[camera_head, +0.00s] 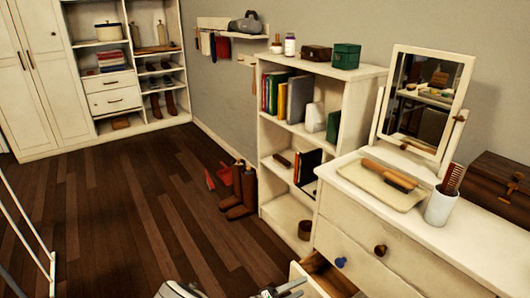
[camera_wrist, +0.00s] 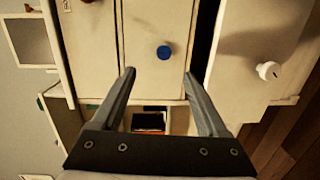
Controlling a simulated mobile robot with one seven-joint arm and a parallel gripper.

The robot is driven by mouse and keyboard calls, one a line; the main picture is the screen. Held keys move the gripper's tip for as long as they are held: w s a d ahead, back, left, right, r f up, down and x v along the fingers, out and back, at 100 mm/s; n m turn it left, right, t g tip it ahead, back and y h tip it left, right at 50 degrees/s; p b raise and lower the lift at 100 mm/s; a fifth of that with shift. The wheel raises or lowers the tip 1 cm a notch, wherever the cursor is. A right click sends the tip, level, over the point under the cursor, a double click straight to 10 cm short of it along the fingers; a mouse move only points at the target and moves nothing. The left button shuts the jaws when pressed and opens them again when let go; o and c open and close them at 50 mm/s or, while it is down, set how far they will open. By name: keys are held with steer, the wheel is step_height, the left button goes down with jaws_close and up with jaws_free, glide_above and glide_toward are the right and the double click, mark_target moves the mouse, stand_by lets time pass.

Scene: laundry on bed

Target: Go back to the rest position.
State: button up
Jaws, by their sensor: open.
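My gripper (camera_wrist: 159,73) is open and empty in the wrist view, its two dark fingers spread apart. Parts of my arm show at the bottom edge of the head view, cut off by the frame.
A lower dresser drawer (camera_head: 318,284) stands pulled open near the bottom edge. A white bookshelf (camera_head: 335,138) stands beside the dresser, with brown boots (camera_head: 238,193) on the floor next to it. The dark wooden floor (camera_head: 130,210) is mostly clear at left.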

steer(key=s+d+r+m+g+y, duration=0.25)
steer(key=s+r+g+y, duration=0.2)
steer(key=r, duration=0.85)
steer(key=s+d+r+m+g+y, duration=0.1)
steer(key=s+r+m+g+y, duration=0.3)
steer(key=r, duration=0.9)
steer(key=s+r+n+t+y, duration=0.1)
steer(key=s+r+t+y, duration=0.55)
steer(key=s+r, duration=1)
step_height(320, 180, up, 15)
steer(key=p, duration=1.4)
steer(key=shift+w+a+p, duration=0.2)
steer(key=shift+w+p, duration=0.15)
steer(key=shift+w, duration=0.1)
steer(key=c, duration=0.4)
steer(key=shift+d, duration=0.1)
steer(key=shift+d, duration=0.1)
